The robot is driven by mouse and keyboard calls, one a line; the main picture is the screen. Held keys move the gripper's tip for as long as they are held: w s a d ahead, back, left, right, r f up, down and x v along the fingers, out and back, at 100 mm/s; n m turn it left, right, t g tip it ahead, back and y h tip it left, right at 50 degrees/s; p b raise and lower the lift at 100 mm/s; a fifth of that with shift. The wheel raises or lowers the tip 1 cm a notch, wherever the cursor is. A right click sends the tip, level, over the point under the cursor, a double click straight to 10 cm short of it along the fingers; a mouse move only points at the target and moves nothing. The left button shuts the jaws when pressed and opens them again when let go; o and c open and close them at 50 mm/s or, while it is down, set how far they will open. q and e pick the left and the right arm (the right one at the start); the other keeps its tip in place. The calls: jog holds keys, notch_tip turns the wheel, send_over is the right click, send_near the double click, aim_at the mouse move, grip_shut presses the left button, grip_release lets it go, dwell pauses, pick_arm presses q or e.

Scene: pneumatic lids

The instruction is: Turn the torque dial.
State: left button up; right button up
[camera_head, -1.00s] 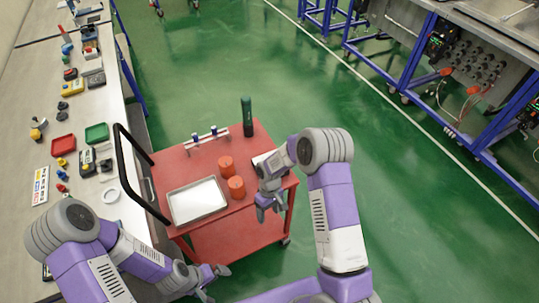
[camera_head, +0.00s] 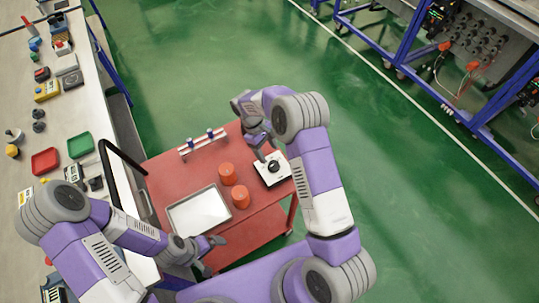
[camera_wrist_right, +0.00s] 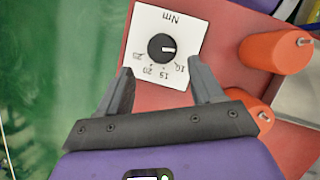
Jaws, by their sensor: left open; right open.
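The torque dial (camera_head: 273,167) is a black round knob on a white square plate (camera_head: 264,180) at the right of the red cart top. In the right wrist view the knob (camera_wrist_right: 161,47) shows upside down, with "Nm" and marks 10 to 25. Its white pointer line points right in that view, close to the 10 end. My right gripper (camera_wrist_right: 159,68) is open and empty, its fingertips apart on either side of the plate's lower part, not closed on the knob. In the head view it hangs just behind the dial. My left gripper (camera_head: 212,244) is open and empty by the cart's front edge.
Two orange cylinders (camera_head: 227,173) (camera_head: 240,196) stand left of the dial. A metal tray (camera_head: 199,212) lies at the cart's front left, and a small rack (camera_head: 202,142) stands at the back. A workbench with trays and tools runs along the left.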

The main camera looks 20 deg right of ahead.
aim_at(274, 164)
jog(key=x, duration=0.6)
jog(key=shift+s+r, duration=0.1)
jog(key=shift+s, duration=0.2)
jog(key=shift+c, duration=0.5)
jog(key=c, duration=1)
